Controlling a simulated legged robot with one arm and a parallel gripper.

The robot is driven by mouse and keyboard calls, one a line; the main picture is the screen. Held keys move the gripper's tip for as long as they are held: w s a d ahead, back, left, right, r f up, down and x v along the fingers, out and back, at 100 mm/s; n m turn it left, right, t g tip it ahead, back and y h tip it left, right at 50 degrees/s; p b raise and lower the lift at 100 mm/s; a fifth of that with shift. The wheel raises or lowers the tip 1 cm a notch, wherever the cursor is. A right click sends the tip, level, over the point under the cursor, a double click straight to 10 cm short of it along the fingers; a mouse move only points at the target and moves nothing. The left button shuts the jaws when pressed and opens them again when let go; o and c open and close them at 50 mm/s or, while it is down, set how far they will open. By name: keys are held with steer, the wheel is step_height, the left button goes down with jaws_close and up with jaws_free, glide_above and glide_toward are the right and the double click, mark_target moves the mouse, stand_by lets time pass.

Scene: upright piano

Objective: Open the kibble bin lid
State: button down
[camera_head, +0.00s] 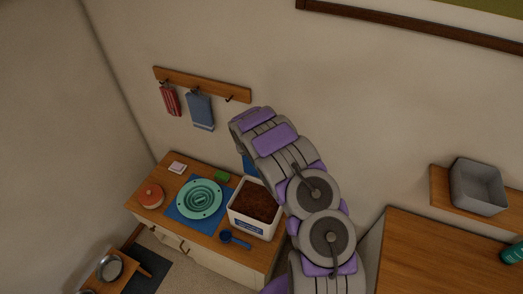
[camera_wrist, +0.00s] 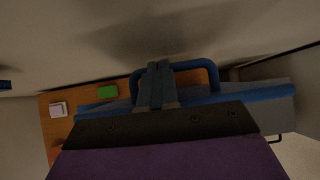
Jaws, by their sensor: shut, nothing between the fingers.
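The kibble bin (camera_head: 241,219) is a white box with a blue label, standing on the wooden cabinet. Its top is uncovered and brown kibble (camera_head: 257,202) shows inside. A blue piece that looks like the raised lid (camera_head: 249,166) stands at the bin's back, mostly hidden by my arm. In the wrist view a blue lid edge (camera_wrist: 281,94) and a dark blue loop handle (camera_wrist: 213,77) show beyond my gripper. My gripper (camera_wrist: 155,68) is shut and empty, its fingers beside or in front of the handle; contact is unclear. In the head view my arm hides the gripper.
On the cabinet (camera_head: 152,213) are a teal slow-feeder bowl (camera_head: 199,199) on a blue mat, an orange lidded pot (camera_head: 151,197), a green block (camera_head: 222,176) and a blue scoop (camera_head: 235,238). Towels (camera_head: 200,110) hang above. A wooden surface (camera_head: 420,255) lies to the right.

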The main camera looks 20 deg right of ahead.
steer(key=shift+w+d, duration=0.4)
steer(key=shift+d, duration=0.15)
steer(key=shift+w, duration=0.2)
